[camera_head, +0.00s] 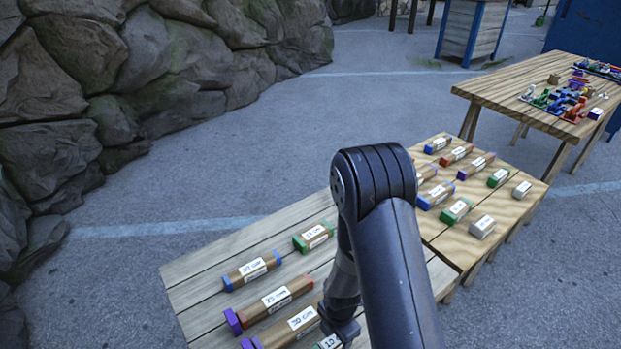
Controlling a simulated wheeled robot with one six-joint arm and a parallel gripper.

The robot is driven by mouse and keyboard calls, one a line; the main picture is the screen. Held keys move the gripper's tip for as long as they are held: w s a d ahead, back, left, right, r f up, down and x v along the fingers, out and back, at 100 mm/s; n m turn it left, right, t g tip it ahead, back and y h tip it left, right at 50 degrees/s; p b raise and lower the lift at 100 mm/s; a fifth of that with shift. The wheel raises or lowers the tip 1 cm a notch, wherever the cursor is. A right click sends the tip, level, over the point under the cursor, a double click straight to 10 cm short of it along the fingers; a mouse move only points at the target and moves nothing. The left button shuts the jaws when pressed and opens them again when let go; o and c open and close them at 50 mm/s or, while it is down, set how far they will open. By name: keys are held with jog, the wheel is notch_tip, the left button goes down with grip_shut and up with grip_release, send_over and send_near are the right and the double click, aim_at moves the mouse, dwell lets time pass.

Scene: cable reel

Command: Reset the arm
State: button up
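My dark grey arm rises from the bottom right of the middle and bends at an elbow near the picture's centre. Its forearm reaches down over the near wooden table (205,270). The wrist end of the arm is low, close to a green-ended block (328,342) at the bottom edge. My gripper's fingers do not show clearly; they are hidden behind the arm or below the picture. I cannot see whether it touches or holds anything.
Labelled blocks with coloured ends, such as a blue-ended one (252,270), lie on the near table. A second table (515,212) adjoins it with more blocks. A farther table (490,88) holds small coloured parts. A rock wall (150,70) stands left; the pavement between is clear.

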aim_at(336, 341)
notch_tip(336, 341, up, 6)
notch_tip(336, 341, down, 11)
jog(key=shift+d+r, duration=0.1)
jog(key=shift+r, duration=0.05)
jog(key=w+d, duration=0.1)
jog(key=d, duration=0.1)
jog(key=w+d+p, duration=0.1)
jog(key=w+d, duration=0.1)
jog(key=d, duration=0.1)
jog(key=w+d+p, duration=0.1)
jog(key=w+d, duration=0.1)
jog(key=shift+w+d+r, duration=0.15)
jog(key=shift+w+d, duration=0.05)
jog(key=shift+d, duration=0.1)
jog(key=shift+s+r+p, duration=0.1)
jog(key=shift+r+p, duration=0.55)
jog(key=shift+a+r+p, duration=0.2)
jog(key=shift+r+p, duration=0.6)
jog(key=shift+s, duration=0.1)
